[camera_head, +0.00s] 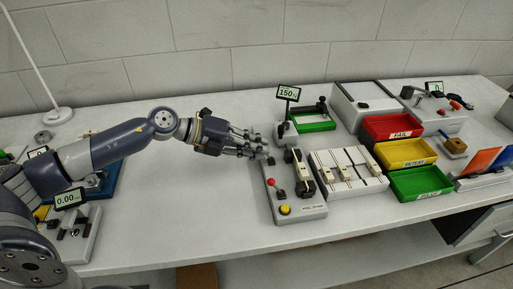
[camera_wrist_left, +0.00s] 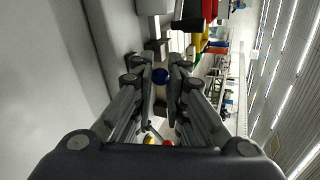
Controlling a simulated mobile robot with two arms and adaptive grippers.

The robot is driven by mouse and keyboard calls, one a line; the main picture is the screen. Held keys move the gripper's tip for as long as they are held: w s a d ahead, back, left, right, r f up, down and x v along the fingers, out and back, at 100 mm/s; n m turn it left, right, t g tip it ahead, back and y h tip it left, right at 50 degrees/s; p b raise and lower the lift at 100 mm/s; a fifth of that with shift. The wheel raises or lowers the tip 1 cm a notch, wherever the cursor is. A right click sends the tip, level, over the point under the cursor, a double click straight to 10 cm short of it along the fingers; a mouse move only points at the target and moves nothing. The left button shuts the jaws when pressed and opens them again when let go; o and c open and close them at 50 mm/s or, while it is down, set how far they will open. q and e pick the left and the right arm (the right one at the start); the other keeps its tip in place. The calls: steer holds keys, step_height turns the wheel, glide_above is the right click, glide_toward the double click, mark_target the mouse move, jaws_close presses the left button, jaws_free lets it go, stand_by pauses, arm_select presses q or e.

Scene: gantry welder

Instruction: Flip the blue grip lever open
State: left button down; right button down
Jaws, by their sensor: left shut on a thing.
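The grey welder fixture (camera_head: 299,211) stands on the bench, with a red knob (camera_head: 273,182), a yellow button (camera_head: 285,210) and a black-and-cream clamp arm (camera_head: 298,172) on top. My left gripper (camera_head: 266,152) reaches in from the left to the fixture's far left corner. In the left wrist view, a dark blue round knob (camera_wrist_left: 160,76) sits between the two fingertips, and the fingers are shut on it. I take it for the blue grip lever's end; the rest of the lever is hidden by the fingers. My right gripper is not in view.
A white unit with several cream levers (camera_head: 348,173) stands right of the fixture. Red (camera_head: 392,127), yellow (camera_head: 405,153) and green (camera_head: 419,183) bins lie further right. A small display (camera_head: 288,93) stands behind.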

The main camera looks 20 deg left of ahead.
arm_select(q)
steer(key=shift+w+a+r, duration=0.1)
steer(key=shift+w+a, duration=0.1)
steer(key=c, duration=1.5)
jaws_free()
steer(key=shift+a, duration=0.1)
steer(key=shift+v, duration=5.9)
steer(key=shift+s, duration=0.1)
